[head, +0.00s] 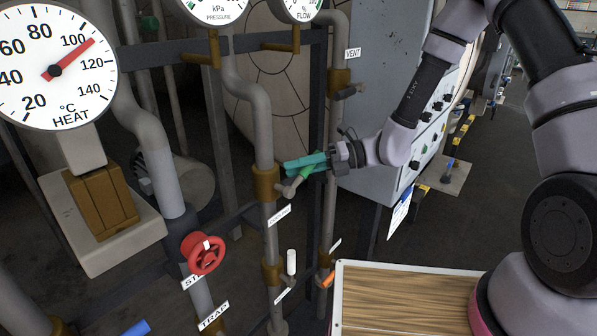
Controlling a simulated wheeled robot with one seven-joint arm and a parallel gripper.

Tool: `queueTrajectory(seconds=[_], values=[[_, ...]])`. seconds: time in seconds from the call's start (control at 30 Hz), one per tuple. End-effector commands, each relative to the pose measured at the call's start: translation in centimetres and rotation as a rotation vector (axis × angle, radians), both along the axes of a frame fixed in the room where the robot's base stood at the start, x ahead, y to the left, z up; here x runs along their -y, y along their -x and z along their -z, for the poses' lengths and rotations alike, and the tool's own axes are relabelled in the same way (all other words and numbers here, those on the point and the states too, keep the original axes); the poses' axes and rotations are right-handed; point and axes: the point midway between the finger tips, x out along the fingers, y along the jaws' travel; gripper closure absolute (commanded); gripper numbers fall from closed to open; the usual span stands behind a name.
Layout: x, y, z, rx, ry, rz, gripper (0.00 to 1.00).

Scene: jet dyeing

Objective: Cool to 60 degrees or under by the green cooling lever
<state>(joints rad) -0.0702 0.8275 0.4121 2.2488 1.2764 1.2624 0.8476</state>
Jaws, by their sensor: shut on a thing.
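The green cooling lever (309,170) is on a brass valve (266,184) on a grey vertical pipe in the middle of the head view. My gripper (306,164) is shut on the green lever, its teal fingers covering part of it. The lever slants up and to the right from the valve stem. The round HEAT gauge (54,100) in °C is at the upper left. Its red needle points up and right, just past the 100 mark, between 100 and 120.
A red handwheel (203,253) is at the lower left of the lever. A white handle (291,262) and an orange handle (327,279) sit below it. A grey cabinet (375,150) stands behind my gripper. A wood-topped surface (400,305) is at the bottom right.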

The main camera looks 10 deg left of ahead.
Motion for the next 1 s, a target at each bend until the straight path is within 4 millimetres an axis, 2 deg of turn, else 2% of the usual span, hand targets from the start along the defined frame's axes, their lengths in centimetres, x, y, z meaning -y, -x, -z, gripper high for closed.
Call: queueTrajectory(seconds=[0.4,0.9,0.93,1.0], values=[[-0.36,0.55,-1.04,0.159,0.091,0.001,1.00],[-0.39,0.59,-1.08,0.174,0.102,0.002,1.00],[-0.38,0.60,-1.07,0.174,0.102,0.002,0.64],[-0.38,0.60,-1.07,0.174,0.102,0.001,0.42]])
